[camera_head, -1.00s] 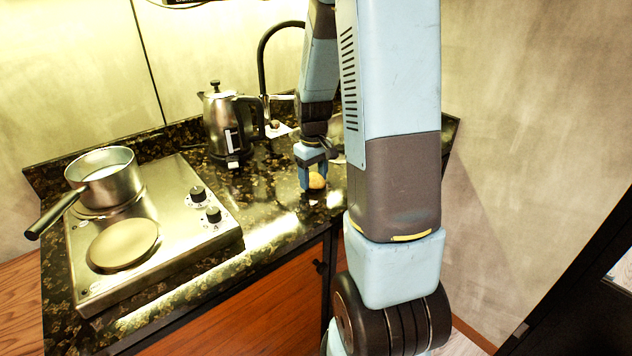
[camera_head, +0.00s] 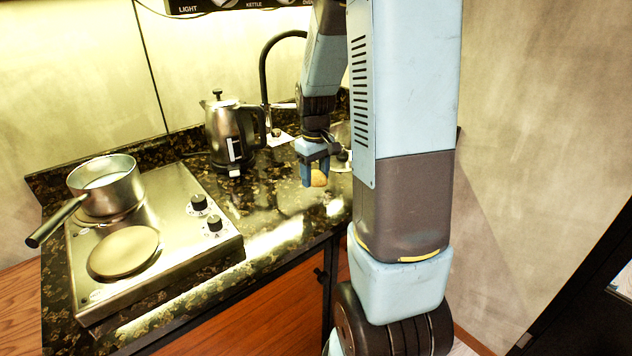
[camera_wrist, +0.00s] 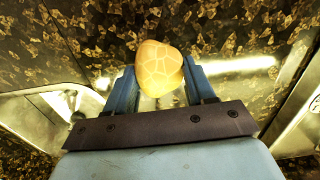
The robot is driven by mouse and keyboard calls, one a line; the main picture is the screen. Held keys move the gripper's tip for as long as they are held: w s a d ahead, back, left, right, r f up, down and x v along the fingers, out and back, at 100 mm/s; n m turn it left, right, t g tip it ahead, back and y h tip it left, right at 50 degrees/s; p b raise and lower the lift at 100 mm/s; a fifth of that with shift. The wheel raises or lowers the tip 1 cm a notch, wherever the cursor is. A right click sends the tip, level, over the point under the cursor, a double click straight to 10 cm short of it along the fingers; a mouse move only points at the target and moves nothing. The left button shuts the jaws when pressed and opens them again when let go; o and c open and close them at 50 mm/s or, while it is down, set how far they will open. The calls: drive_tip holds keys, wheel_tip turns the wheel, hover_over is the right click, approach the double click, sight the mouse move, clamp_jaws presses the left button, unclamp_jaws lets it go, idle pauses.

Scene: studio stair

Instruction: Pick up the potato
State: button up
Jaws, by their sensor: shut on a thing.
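The potato (camera_head: 319,179) is a small tan lump, held between the fingers of my gripper (camera_head: 311,177) over the dark speckled counter. In the wrist view the potato (camera_wrist: 159,68) looks pale yellow with a net of lighter lines. The two blue fingers of my gripper (camera_wrist: 160,88) stand on either side of it, shut on it. In the head view one finger and my arm partly hide the potato. It appears to be a little above the counter.
A steel kettle (camera_head: 226,135) stands behind and left of my gripper. A pot (camera_head: 106,184) sits on the two-plate cooktop (camera_head: 180,235) at the left. A black tap (camera_head: 265,70) and a partly hidden sink are behind. The counter (camera_head: 270,215) is clear in front of the kettle.

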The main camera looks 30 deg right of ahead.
drive_tip(key=s+a+r, duration=0.4)
drive_tip(key=s+r, duration=0.5)
drive_tip(key=s, duration=0.3)
drive_tip(key=shift+s+a, duration=0.2)
drive_tip(key=shift+s, duration=0.05)
